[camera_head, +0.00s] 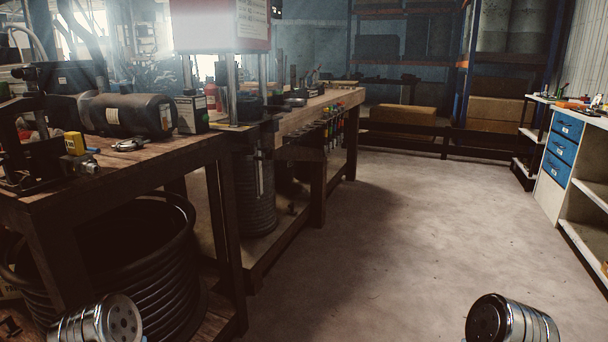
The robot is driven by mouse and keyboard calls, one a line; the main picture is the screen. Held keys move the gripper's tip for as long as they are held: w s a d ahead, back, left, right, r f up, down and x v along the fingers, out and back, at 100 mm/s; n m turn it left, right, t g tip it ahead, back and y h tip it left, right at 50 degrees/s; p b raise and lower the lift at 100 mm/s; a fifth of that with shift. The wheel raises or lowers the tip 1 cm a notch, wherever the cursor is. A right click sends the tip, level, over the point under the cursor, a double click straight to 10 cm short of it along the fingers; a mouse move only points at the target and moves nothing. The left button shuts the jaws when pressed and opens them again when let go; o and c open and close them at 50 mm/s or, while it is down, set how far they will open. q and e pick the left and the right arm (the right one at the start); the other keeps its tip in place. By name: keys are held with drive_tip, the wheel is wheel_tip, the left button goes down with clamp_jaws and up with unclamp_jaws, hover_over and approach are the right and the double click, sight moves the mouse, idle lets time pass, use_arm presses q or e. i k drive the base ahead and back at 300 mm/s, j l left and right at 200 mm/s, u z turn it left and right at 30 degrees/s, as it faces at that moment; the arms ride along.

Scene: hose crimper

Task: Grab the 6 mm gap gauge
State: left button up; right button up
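I cannot pick out a 6 mm gap gauge with certainty. On the near left workbench (185,152) lies a small metallic item (130,145), too small to identify. A yellow block (74,143) sits to its left, beside a dark metal device. Shiny metal cylindrical parts, which look like my own arms, show at the bottom left and bottom right. No gripper fingers show on either side.
Coiled black hose (160,262) lies beneath. A second bench (335,99) stands behind. A cabinet with blue drawers (562,148) is at the right. The concrete floor (400,235) between is clear.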

sight(74, 143)
drive_tip(key=u, duration=0.55)
drive_tip(key=i+l+u, duration=0.1)
drive_tip(key=u, duration=0.35)
drive_tip(key=l+u, duration=0.25)
drive_tip(key=u, duration=0.2)
drive_tip(key=l+u, duration=0.25)
drive_tip(key=u, duration=0.2)
drive_tip(key=l+u, duration=0.25)
drive_tip(key=u, duration=0.2)
drive_tip(key=i, duration=0.05)
